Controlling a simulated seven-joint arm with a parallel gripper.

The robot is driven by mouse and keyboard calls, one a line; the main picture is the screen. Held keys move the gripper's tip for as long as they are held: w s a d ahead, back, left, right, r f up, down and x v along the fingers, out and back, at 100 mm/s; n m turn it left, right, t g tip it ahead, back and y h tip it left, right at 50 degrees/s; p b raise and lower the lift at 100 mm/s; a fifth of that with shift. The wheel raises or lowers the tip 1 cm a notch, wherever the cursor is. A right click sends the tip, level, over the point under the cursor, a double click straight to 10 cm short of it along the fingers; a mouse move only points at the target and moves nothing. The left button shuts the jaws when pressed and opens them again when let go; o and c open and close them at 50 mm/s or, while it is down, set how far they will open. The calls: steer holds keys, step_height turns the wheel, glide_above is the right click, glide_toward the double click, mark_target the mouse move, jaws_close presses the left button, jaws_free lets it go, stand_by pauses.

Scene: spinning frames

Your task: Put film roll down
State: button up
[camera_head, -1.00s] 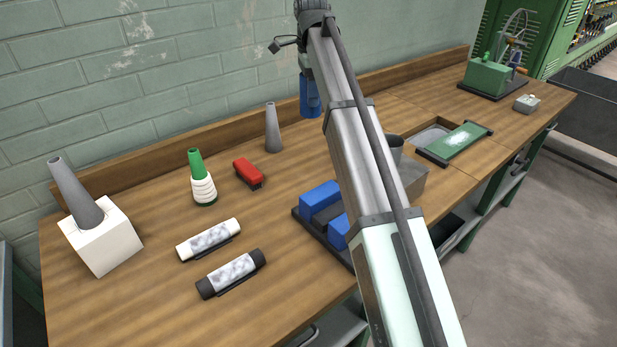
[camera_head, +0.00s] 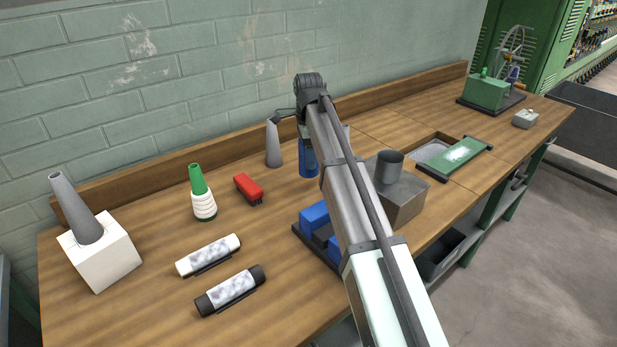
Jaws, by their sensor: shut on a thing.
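The film roll, a blue upright cylinder (camera_head: 308,162), shows just left of my arm, behind the upper forearm. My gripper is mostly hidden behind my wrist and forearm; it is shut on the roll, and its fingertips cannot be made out. The roll's lower end is close to the wooden bench top (camera_head: 130,290). I cannot tell whether it touches the wood.
Blue blocks on a dark tray (camera_head: 318,215) and a grey metal box with a cup (camera_head: 405,200) are partly behind my arm. A low ledge runs along the wall.

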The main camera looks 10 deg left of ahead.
mark_target(308, 172)
steer(key=shift+f, duration=3.4)
steer(key=shift+f, duration=0.15)
steer(key=o, duration=1.2)
step_height(308, 172, up, 12)
steer(key=shift+r, duration=0.2)
